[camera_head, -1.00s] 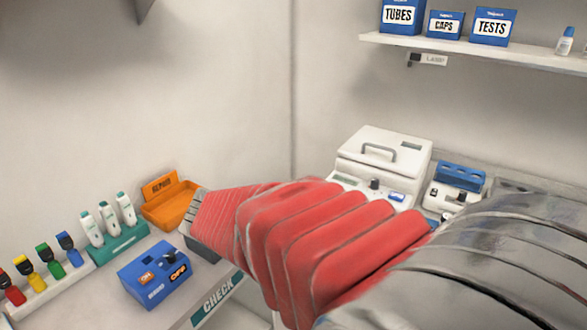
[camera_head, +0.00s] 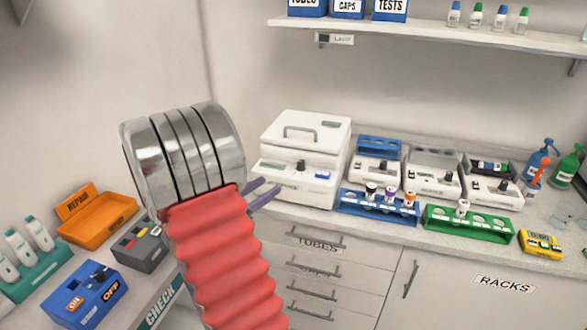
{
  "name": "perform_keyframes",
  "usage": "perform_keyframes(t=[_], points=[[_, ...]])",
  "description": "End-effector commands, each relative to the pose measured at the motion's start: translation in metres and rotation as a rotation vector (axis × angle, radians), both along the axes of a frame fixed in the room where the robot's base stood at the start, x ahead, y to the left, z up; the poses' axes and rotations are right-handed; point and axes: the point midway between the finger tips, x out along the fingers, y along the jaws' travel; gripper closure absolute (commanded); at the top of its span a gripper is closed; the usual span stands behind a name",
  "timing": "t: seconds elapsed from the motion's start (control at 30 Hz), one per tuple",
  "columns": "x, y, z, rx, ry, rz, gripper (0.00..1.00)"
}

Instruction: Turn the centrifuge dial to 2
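The centrifuge (camera_head: 308,132) is a white box with a grey handle on its lid, at the left end of the back counter. Its dial (camera_head: 301,166) is a small black knob on the front panel; the marks around it are too small to read. My gripper (camera_head: 270,189) shows two purplish fingers, apart and empty, poking out to the right from behind my red-sleeved arm. The rest of the gripper is hidden by the arm, and the distance to the dial is hard to judge.
A blue rack (camera_head: 378,203) with capped tubes and a green rack (camera_head: 470,222) stand right of the centrifuge, before smaller white devices (camera_head: 433,179). A shelf (camera_head: 420,36) hangs above. An orange tray (camera_head: 97,219) and a blue switch box (camera_head: 86,292) are on the left counter.

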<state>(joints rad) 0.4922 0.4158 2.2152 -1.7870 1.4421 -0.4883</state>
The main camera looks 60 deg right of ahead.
Motion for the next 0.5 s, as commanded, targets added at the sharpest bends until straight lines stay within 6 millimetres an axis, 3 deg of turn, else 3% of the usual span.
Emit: perform_keyframes(t=[0.5], points=[[-0.0002, -0.0067, -0.0005, -0.006, 0.011, 0.004, 0.6]])
